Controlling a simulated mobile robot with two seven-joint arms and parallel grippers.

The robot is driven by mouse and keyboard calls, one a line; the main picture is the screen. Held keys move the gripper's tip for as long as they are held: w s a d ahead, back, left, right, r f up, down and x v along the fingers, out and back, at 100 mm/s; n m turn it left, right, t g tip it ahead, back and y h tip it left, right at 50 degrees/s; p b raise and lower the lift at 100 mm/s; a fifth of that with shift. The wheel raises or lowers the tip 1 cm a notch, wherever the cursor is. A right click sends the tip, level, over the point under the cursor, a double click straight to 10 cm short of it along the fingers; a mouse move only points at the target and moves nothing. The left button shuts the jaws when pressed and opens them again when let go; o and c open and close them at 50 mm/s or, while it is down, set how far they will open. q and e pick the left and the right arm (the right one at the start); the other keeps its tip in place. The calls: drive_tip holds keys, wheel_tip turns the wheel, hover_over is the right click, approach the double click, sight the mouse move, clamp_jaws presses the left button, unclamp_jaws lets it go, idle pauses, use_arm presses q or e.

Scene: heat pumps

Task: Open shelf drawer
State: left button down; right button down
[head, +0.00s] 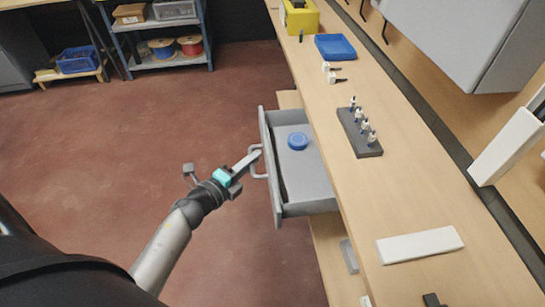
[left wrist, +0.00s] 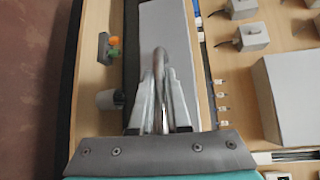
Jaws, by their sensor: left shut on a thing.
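The grey shelf drawer (head: 305,178) stands pulled out from under the long wooden workbench in the head view, with its inside showing. A round blue object (head: 297,141) lies in it. The drawer's handle (head: 258,163) is on its front, facing my left arm. My left gripper (head: 252,160) is shut on this handle. In the left wrist view the metal handle (left wrist: 159,75) runs between the two fingers of my left gripper (left wrist: 160,95), against the grey drawer front (left wrist: 172,40). My right gripper is not in view.
The wooden workbench (head: 400,200) holds a dark rack (head: 360,133) of small fittings, a blue tray (head: 335,48), a yellow case (head: 299,17) and a white panel (head: 420,245). A shelf unit (head: 165,60) stands at the back. The red floor left of the drawer is clear.

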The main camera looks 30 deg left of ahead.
use_arm(q)
drive_tip(key=shift+s+a, duration=0.7)
drive_tip(key=shift+a, duration=0.35)
drive_tip(key=c, duration=0.9)
unclamp_jaws()
drive_tip(key=v, duration=1.5)
drive_tip(key=shift+s+p, duration=0.1)
drive_tip(key=shift+p, duration=0.25)
